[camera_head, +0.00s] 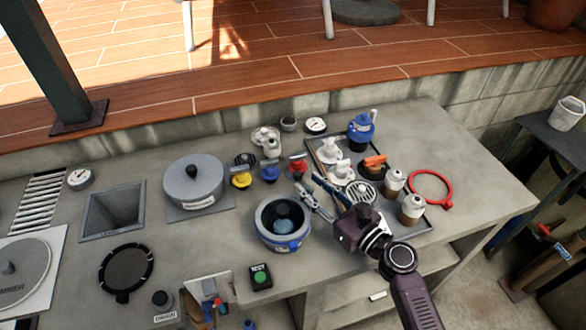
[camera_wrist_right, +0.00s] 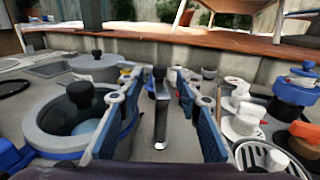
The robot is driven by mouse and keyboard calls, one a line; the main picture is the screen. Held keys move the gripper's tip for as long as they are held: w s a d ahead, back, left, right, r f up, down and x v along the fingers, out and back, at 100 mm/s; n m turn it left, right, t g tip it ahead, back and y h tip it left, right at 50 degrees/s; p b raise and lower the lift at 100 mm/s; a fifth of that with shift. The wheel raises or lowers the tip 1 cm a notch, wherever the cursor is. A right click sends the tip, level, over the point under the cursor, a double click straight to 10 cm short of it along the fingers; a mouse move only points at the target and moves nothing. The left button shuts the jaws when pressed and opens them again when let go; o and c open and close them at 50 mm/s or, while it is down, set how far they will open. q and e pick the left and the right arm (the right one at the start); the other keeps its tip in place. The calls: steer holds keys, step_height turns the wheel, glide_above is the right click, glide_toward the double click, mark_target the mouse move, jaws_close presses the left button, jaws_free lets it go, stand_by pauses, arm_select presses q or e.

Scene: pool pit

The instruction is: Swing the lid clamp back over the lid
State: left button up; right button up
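A round grey pot with a blue collar (camera_head: 284,243) sits on the counter; a dark knob (camera_head: 283,211) shows inside its rim. In the wrist view the pot (camera_wrist_right: 50,142) is at left, its black knob (camera_wrist_right: 80,95) above a bluish rounded part. My right gripper (camera_head: 322,194) is open just right of the pot. In the wrist view, a dark upright bar with a rounded top (camera_wrist_right: 160,110) stands between my fingers, with gaps on both sides. I cannot tell whether it is the lid clamp. My left gripper is out of view.
A grey round lid with a black knob (camera_head: 190,183) sits behind left. Coloured-handled valves (camera_head: 269,172) stand behind the pot.

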mark_target(300, 176)
steer(key=x, duration=0.5)
steer(key=shift+p, duration=0.35)
steer(key=shift+w+a, duration=0.2)
steer(key=shift+a, duration=0.05)
steer(key=shift+w, duration=0.1)
steer(key=c, duration=0.8)
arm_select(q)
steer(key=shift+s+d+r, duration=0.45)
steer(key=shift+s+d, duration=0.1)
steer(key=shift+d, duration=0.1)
arm_select(e)
jaws_close()
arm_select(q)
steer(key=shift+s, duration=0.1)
